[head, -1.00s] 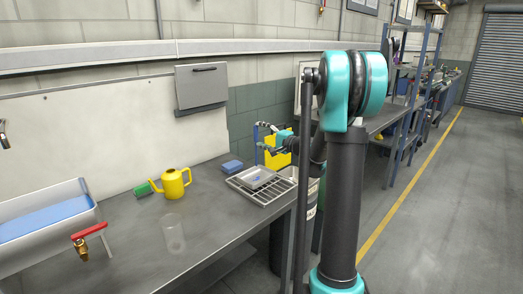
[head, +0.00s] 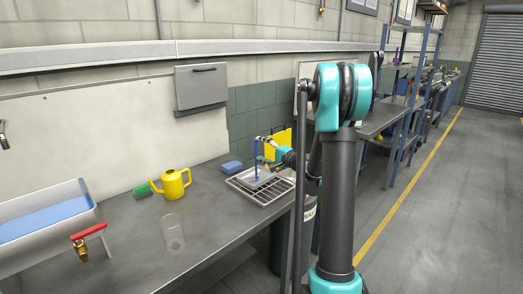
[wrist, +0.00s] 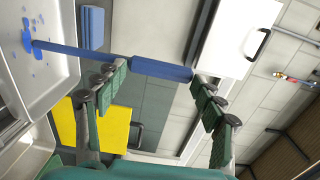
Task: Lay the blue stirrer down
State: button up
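The blue stirrer (head: 257,163) stands near upright over the grey tray (head: 248,184), in the head view. In the wrist view its thicker handle (wrist: 160,69) lies between my fingertips. Its thin rod (wrist: 80,51) runs left to a blue patch on the tray's pale floor (wrist: 60,75). The rod's lower end appears to touch there. My gripper (head: 264,149) is beside the stirrer's upper part. In the wrist view my gripper (wrist: 162,75) has its fingers spread, one tip at each end of the handle, and seems to hold it.
The tray rests on a wire rack (head: 268,197) at the bench's right end. The bench front is mostly clear.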

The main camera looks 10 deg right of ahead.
jog(key=o, duration=0.4)
jog(key=shift+c, duration=0.2)
jog(key=shift+r, duration=0.1)
jog(key=v, duration=1.2)
jog(key=s+a+f+n+g+h, duration=0.25)
jog(key=s+a+f, duration=0.2)
jog(key=s, duration=0.25)
jog(key=s+a+f+n+g+h, duration=0.1)
jog(key=s+a+f+n+g, duration=0.25)
jog(key=s+a, duration=0.3)
jog(key=s+d+f+n+g+h, duration=0.2)
jog(key=s+d+f+h, duration=0.1)
jog(key=s, duration=0.6)
jog(key=s+d+f+n+g+h, duration=0.1)
jog(key=s+d+f+h, duration=0.3)
jog(key=s, duration=0.5)
notch_tip(320, 180, down, 2)
jog(key=shift+s+f+n+g, duration=0.1)
jog(key=shift+s+n+g, duration=0.3)
jog(key=shift+n, duration=0.4)
